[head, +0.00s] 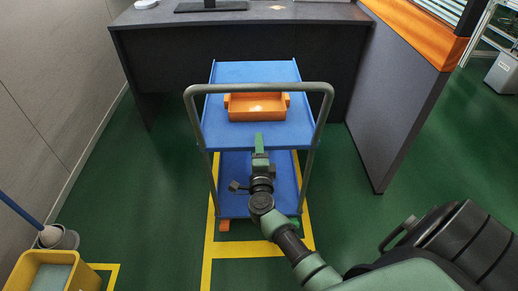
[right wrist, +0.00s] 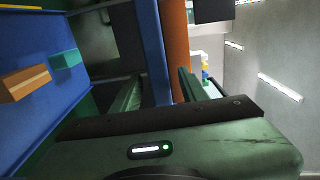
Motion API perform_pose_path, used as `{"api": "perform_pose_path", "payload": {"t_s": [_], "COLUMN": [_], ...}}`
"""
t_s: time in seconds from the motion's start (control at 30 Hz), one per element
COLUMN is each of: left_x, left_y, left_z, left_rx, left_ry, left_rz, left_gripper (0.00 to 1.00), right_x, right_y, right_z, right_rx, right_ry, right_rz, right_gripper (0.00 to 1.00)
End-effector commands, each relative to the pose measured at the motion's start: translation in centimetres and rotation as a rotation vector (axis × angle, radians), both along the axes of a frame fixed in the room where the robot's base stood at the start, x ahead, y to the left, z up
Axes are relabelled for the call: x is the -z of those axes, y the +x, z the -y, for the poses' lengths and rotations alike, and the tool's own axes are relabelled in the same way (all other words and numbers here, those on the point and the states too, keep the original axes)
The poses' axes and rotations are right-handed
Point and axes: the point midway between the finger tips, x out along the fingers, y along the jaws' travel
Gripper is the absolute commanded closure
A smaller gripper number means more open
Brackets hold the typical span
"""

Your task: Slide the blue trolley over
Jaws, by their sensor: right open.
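The blue trolley (head: 224,136) stands in the middle of the head view, with two shelves and a tall grey-green handle (head: 188,104) at its near end. An orange bin (head: 257,112) sits on the upper shelf. My right gripper (head: 260,146) reaches between the handle's uprights to the upper shelf's near edge. In the right wrist view its jaws (right wrist: 157,95) are open; the shelf (right wrist: 151,40) and an orange surface show edge-on beyond the gap. I cannot tell whether the jaws touch the shelf. My left gripper is not in view.
Yellow floor lines (head: 208,245) run around the trolley's near end. A dark desk (head: 160,70) stands behind it and a grey partition (head: 395,110) to the right. A yellow bucket (head: 35,258) stands at lower left. Green floor is free on both sides of the trolley.

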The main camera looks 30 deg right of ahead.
Motion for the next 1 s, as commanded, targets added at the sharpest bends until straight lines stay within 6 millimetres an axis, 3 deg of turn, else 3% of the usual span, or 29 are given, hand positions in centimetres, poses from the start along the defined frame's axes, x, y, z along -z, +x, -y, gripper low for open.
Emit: {"api": "perform_pose_path", "payload": {"t_s": [0.3, 0.43, 0.47, 1.0], "left_x": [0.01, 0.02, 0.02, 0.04], "left_y": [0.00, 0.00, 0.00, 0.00], "left_z": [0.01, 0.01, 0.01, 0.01], "left_rx": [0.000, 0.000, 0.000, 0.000], "left_ry": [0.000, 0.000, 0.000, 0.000], "left_rz": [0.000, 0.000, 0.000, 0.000], "left_gripper": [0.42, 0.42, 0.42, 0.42], "right_x": [0.05, 0.05, 0.05, 0.13], "right_y": [0.21, 0.20, 0.20, 0.16], "right_z": [0.14, 0.12, 0.12, 0.08], "right_rx": [0.000, 0.000, 0.000, -0.001], "right_ry": [0.000, 0.000, 0.000, 0.000], "right_rz": [-0.001, -0.001, -0.001, -0.002], "right_gripper": [0.59, 0.95, 1.00, 1.00]}}
